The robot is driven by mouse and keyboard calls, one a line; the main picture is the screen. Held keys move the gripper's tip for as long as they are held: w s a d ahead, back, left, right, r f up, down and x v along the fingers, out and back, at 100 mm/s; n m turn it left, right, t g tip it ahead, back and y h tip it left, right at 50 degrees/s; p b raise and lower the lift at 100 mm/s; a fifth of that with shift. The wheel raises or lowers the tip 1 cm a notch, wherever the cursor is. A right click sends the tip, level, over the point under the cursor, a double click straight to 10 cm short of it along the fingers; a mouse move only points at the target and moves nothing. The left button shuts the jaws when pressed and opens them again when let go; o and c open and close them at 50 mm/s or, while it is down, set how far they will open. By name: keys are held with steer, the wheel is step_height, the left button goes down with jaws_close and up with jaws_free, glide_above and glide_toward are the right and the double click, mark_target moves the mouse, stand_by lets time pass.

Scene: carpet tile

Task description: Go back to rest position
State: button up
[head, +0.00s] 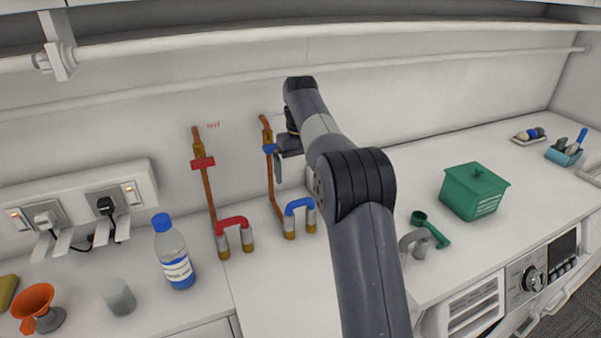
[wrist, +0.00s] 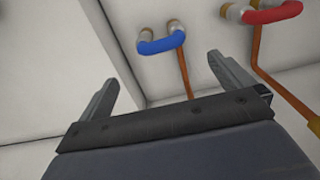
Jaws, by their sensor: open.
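My arm reaches up and forward over the white counter in the head view. My gripper (head: 279,168) is near the wall, beside the copper pipe with the blue valve (head: 269,148). In the wrist view my gripper (wrist: 168,85) has its two fingers wide apart with nothing between them. A blue-handled pipe fitting (head: 299,206) stands below the gripper on the counter and also shows beyond the fingers in the wrist view (wrist: 160,44). Whether a finger touches the pipe or valve cannot be told.
A red-handled fitting (head: 233,225) and a bottle (head: 174,252) stand left of the arm. A grey cup (head: 119,297) and an orange funnel (head: 35,300) are further left. A green box (head: 474,192), a green scoop (head: 431,228) and a grey handle (head: 413,243) are on the right.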

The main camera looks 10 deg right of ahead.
mark_target(301, 200)
step_height(301, 200, down, 10)
steer(key=shift+r+p, duration=0.1)
steer(key=shift+p, duration=0.6)
steer(key=shift+r, duration=0.15)
